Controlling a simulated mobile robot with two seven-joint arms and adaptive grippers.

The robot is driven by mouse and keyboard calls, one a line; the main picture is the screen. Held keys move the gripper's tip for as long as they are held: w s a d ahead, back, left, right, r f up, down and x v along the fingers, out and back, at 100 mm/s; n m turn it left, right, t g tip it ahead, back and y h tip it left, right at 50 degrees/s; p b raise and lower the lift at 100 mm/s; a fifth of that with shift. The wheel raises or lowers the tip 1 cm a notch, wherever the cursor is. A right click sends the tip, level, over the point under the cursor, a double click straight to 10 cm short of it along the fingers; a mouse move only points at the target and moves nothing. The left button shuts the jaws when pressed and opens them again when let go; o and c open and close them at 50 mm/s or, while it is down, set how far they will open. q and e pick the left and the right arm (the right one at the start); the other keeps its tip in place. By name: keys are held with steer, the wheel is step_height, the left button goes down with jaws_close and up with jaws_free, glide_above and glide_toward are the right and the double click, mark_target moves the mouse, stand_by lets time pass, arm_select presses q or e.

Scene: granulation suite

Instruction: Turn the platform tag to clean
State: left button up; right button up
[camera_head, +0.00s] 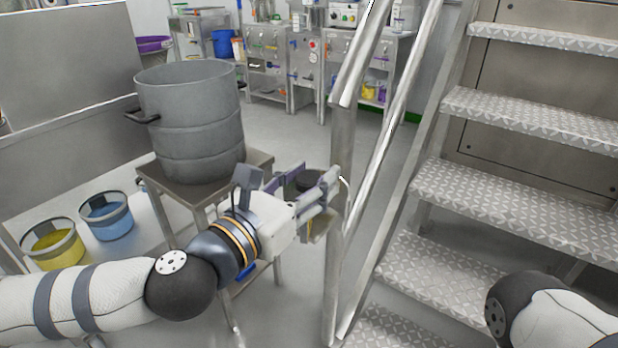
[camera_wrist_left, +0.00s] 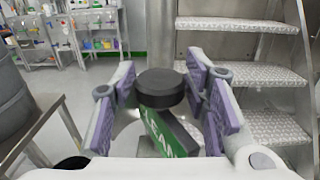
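The platform tag (camera_wrist_left: 168,132) shows in the left wrist view as a slanted green plate with white letters, "LEAN" readable. Its first letter is hidden beneath a round black knob (camera_wrist_left: 160,88). The knob also shows in the head view (camera_head: 309,180), beside the stair post. My left gripper (camera_head: 322,176) is open, its purple-padded fingers on either side of the knob. In the left wrist view the gripper (camera_wrist_left: 161,88) frames the knob, with narrow gaps; contact is not clear. My right gripper is out of view; only part of that arm shows at lower right.
The metal stair rail (camera_head: 392,150) and treaded steps (camera_head: 520,195) stand close to the right of my left gripper. A grey drum (camera_head: 190,120) sits on a steel stand (camera_head: 150,178) at left. Yellow (camera_head: 55,248) and blue (camera_head: 106,218) buckets stand below.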

arm_select(q)
steer(key=c, duration=0.6)
steer(key=shift+n+y, duration=0.3)
steer(key=shift+y, duration=0.1)
steer(key=n+t+y, duration=0.1)
steer(key=n+y, duration=0.1)
steer(key=shift+d+t+y, duration=0.15)
steer(key=shift+t+y, duration=0.25)
steer(key=n+t+y, duration=0.1)
steer(key=n+y, duration=0.1)
steer(key=y, duration=0.2)
steer(key=shift+n+p, duration=0.3)
steer(key=shift+p, duration=0.1)
steer(key=n+y, duration=0.2)
steer(key=y, duration=0.1)
steer(key=n+y, duration=0.2)
steer(key=y, duration=0.1)
steer(key=shift+y, duration=0.3)
steer(key=shift+n+g+y+p, duration=0.65)
steer(key=shift+n+y, duration=0.85)
steer(key=shift+y, duration=0.5)
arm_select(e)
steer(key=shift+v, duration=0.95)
arm_select(q)
steer(key=shift+a+g+y, duration=0.2)
steer(key=shift+g+y, duration=0.05)
steer(key=shift+y, duration=0.05)
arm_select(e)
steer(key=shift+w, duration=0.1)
